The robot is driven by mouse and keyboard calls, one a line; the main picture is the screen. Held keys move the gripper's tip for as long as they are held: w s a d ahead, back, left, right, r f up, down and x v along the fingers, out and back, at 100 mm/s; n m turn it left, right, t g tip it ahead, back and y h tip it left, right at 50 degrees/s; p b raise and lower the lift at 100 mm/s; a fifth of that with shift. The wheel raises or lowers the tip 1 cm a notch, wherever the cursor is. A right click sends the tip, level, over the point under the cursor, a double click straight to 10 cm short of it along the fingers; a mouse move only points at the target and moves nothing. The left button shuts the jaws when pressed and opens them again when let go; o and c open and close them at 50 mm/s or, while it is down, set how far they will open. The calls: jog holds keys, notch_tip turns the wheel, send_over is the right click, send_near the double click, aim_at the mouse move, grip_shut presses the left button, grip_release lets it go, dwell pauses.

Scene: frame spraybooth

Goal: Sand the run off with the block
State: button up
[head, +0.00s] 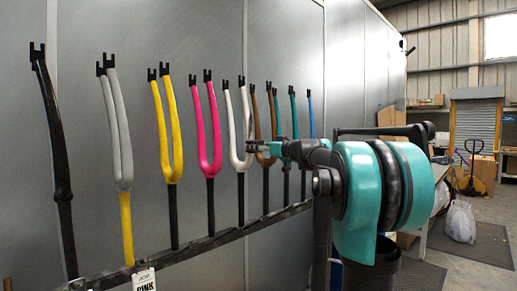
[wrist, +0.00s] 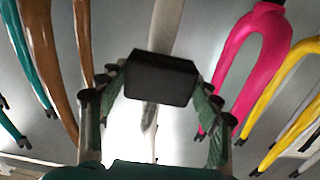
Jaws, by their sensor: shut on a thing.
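In the wrist view a small black block (wrist: 160,78) is held between the two fingers of my gripper (wrist: 160,90), which is shut on it. Behind the block is the white fork (wrist: 164,25), partly hidden by it. In the head view the white fork (head: 231,125) stands on the rack, and my gripper (head: 260,147) is beside its lower part, at its right. I cannot tell whether the block touches the fork. A grey streak shows below the block in the wrist view; I cannot make out a paint run for sure.
A pink fork (head: 214,135) and a brown fork (head: 274,115) stand close on either side of the white one. More forks stand along the dark rail (head: 200,245). A label tag (head: 144,280) hangs at the front. The grey booth wall (head: 180,40) is behind.

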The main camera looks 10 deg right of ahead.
aim_at(250, 137)
jog(key=shift+x, duration=1.45)
dwell(0.3)
jog(key=shift+r, duration=1.85)
notch_tip(250, 137, up, 11)
jog(key=shift+w+a, duration=0.35)
jog(key=shift+w, duration=0.1)
jog(key=shift+f, duration=0.1)
notch_tip(250, 137, down, 15)
jog(key=shift+s+d+r, duration=0.15)
jog(key=shift+s+r, duration=0.05)
jog(key=shift+r, duration=0.05)
dwell(1.5)
jog(key=shift+v, duration=3)
